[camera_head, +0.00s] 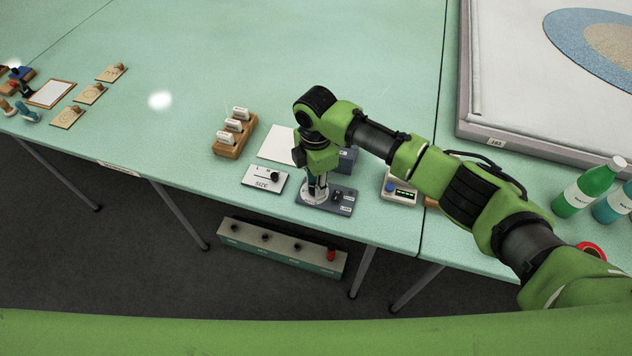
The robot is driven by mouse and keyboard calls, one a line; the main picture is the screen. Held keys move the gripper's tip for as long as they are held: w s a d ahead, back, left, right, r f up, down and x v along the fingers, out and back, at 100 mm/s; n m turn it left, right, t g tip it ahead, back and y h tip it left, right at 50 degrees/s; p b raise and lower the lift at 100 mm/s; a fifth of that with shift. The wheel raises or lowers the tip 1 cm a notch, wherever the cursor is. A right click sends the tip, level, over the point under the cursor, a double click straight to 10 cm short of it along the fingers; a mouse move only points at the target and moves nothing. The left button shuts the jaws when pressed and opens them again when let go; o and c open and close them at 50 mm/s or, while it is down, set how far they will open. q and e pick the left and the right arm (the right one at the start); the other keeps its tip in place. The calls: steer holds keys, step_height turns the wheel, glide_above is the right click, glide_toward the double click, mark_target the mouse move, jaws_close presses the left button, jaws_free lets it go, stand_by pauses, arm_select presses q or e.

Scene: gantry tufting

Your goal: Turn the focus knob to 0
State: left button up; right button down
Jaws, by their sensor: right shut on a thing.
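A dark grey panel (341,208) with a round white dial (312,199) sits near the front edge of the green table. My right gripper (317,190) points down onto this dial and is shut on the knob at its centre, which I take to be the focus knob. The fingers hide most of the knob and part of the dial. The dial marks and the knob's pointing direction are too small to read. My left gripper is not in view.
A white SIZE panel (263,181) with a black knob lies just left. A wooden block with white pieces (229,147) and a white sheet (279,146) stand behind. Green bottles (585,192) stand at far right.

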steer(key=shift+n, duration=0.6)
steer(key=c, duration=1.8)
jaws_free()
step_height(320, 180, up, 12)
